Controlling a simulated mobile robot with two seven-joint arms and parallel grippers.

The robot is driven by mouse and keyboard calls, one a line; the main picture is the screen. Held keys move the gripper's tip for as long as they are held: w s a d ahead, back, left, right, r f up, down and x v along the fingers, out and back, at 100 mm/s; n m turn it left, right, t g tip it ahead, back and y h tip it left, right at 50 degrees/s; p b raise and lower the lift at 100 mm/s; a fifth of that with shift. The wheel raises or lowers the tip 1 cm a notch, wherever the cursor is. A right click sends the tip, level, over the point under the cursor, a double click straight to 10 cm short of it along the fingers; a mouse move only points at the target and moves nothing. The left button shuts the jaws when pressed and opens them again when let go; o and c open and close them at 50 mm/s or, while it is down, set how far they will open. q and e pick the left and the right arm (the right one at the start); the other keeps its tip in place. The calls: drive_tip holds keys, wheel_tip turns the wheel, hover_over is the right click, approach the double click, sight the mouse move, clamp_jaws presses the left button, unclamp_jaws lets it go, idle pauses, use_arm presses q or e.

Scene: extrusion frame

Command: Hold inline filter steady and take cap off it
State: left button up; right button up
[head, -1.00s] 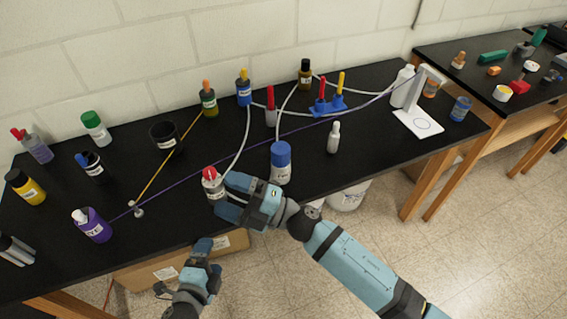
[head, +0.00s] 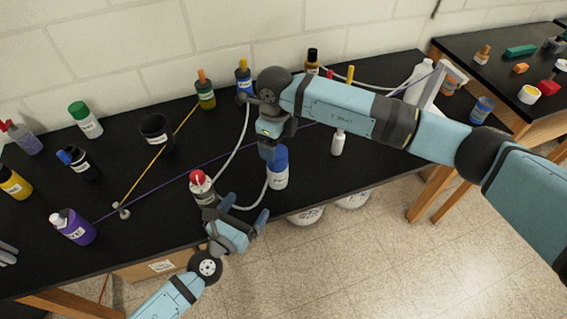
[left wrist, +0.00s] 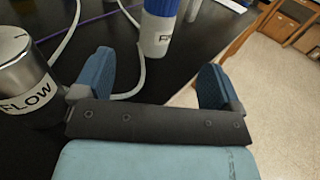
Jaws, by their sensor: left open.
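A white bottle-shaped body with a blue cap (head: 278,160), which I take as the inline filter (head: 278,182), stands upright near the table's front edge.
A red-topped metal FLOW container (head: 203,190) stands left of my left gripper; it is close in the left wrist view (left wrist: 28,82). White tubing (head: 237,145) runs around the filter. A small white bottle (head: 338,143) stands to its right.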

sight(272, 171)
use_arm(q)
drive_tip(key=shift+w+d, duration=0.2)
drive_tip(key=shift+w, duration=0.1)
use_arm(e)
drive_tip(key=shift+w+d, duration=0.3)
drive_tip(key=shift+w, duration=0.1)
use_arm(q)
drive_tip(key=shift+w, duration=0.2)
use_arm(e)
drive_tip(key=shift+r, duration=0.1)
use_arm(q)
drive_tip(key=shift+w+d+r, duration=0.1)
drive_tip(key=shift+w+d, duration=0.1)
drive_tip(key=shift+w, duration=0.05)
use_arm(e)
drive_tip(key=shift+s+a+r, duration=0.15)
use_arm(q)
drive_tip(key=x, duration=1.2)
drive_tip(key=shift+w+d, duration=0.1)
drive_tip(key=shift+d, duration=0.05)
use_arm(e)
drive_tip(key=shift+s, duration=0.1)
use_arm(q)
drive_tip(key=c, duration=1.6)
clamp_jaws()
use_arm(e)
drive_tip(key=shift+a+r, duration=0.1)
drive_tip(key=shift+f, duration=4.15)
